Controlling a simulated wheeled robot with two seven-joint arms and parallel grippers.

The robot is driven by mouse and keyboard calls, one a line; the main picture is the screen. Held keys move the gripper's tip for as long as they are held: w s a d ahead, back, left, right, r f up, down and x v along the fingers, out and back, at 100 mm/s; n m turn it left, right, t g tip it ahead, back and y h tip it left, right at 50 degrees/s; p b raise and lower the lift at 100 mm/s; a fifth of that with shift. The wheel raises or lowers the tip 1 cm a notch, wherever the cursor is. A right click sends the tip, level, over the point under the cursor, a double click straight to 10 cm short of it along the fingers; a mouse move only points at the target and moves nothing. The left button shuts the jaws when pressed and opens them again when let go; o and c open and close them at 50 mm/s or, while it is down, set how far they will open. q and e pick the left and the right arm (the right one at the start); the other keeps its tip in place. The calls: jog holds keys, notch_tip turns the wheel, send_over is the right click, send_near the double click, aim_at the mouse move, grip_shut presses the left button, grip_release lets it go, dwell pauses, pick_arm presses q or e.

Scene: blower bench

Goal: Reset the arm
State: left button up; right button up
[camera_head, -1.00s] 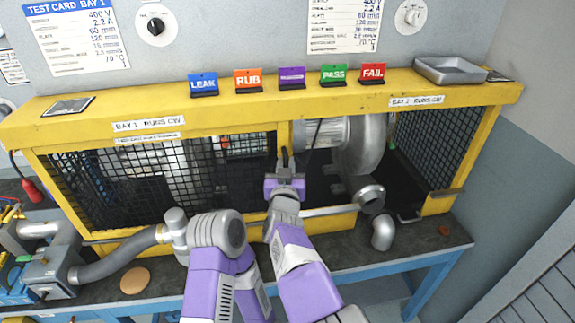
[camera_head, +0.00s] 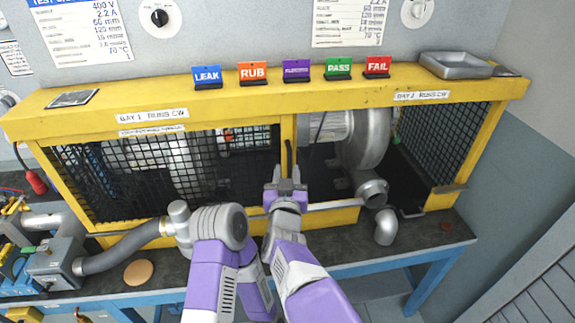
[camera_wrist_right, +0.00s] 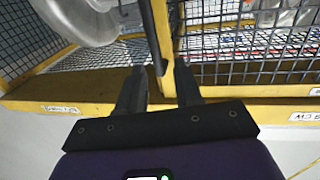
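My right gripper (camera_head: 286,178) is in front of the yellow middle post (camera_head: 287,130) of the bench frame. Its two dark fingers are apart with nothing held between them, as the right wrist view also shows (camera_wrist_right: 159,88). A slim black bar (camera_head: 290,155), perhaps a handle, stands upright at the post just beyond the fingertips. It also shows in the right wrist view (camera_wrist_right: 154,35), its lower end near the gap between the fingers; contact cannot be told. My left arm is folded at the lower middle of the head view, and its gripper does not show.
Black mesh (camera_head: 110,180) covers the left bay. The right bay's front is open around a grey blower (camera_head: 365,140). A loose pipe elbow (camera_head: 386,228) and a round tan disc (camera_head: 138,272) lie on the worktop. Coloured signs (camera_head: 253,74) and a metal tray (camera_head: 456,65) sit on the top beam.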

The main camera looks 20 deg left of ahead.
jog(key=shift+v, duration=0.9)
jog(key=d+f+m+g+h, duration=0.1)
jog(key=d+f+g+h, duration=0.15)
jog(key=d+f, duration=0.65)
jog(key=w+d+f+m+g+h, duration=0.1)
jog(key=d+f+g, duration=0.35)
jog(key=f, duration=0.85)
jog(key=d+f+m+g+h, duration=0.1)
jog(key=d+f, duration=0.8)
jog(key=f, duration=0.2)
jog(key=s+d+f+m+g, duration=0.2)
jog(key=s+d+f+g, duration=0.2)
jog(key=s+d+f, duration=0.45)
jog(key=s+f+m+g+y, duration=0.1)
jog(key=s+f+g, duration=0.1)
jog(key=s, duration=0.5)
jog(key=s+f+g+y, duration=0.1)
jog(key=s+f+g, duration=0.1)
jog(key=s, duration=0.6)
jog(key=shift+s+f+m, duration=0.15)
jog(key=shift+f+m, duration=0.25)
jog(key=shift+f, duration=0.05)
